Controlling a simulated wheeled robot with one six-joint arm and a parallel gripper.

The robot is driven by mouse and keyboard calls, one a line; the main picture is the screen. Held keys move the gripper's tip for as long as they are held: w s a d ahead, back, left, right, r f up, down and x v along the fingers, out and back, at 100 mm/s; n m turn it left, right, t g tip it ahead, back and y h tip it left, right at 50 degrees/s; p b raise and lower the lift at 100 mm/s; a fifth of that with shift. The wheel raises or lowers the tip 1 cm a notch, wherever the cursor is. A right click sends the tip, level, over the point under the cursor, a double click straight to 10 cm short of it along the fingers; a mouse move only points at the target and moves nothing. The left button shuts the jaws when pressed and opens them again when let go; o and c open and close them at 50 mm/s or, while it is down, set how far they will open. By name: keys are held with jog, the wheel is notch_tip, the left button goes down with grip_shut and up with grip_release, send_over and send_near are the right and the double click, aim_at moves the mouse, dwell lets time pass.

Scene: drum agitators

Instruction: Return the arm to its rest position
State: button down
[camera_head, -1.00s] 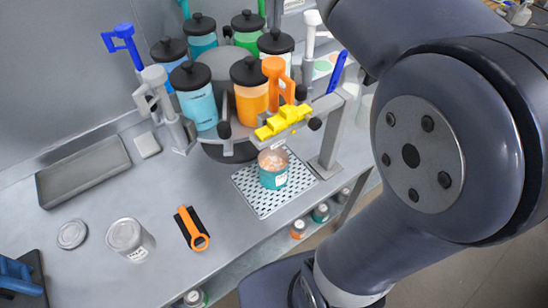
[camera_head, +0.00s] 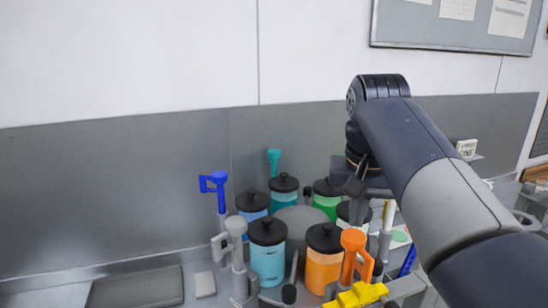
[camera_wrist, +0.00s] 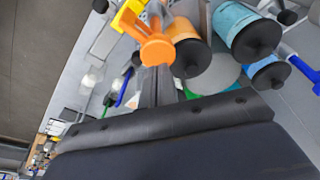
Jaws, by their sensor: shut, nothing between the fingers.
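My arm (camera_head: 425,165) rises from the lower right in the head view and reaches toward the back wall. Its wrist bends down above the right-hand jars. My gripper (camera_head: 357,187) hangs there, small and partly lost among the dark parts. In the wrist view its grey fingers (camera_wrist: 157,82) lie together with nothing between them. An orange handle (camera_wrist: 155,45) shows just beyond the fingertips, and I cannot tell the gap.
Several capped jars, one orange (camera_head: 323,265) and one blue (camera_head: 267,258), ring a grey drum. A blue lever (camera_head: 215,185), an orange lever (camera_head: 356,250) and a yellow part (camera_head: 357,295) stand around them. A grey tray (camera_head: 135,288) lies left.

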jog(key=shift+f+b, duration=0.65)
jog(key=shift+f, duration=0.3)
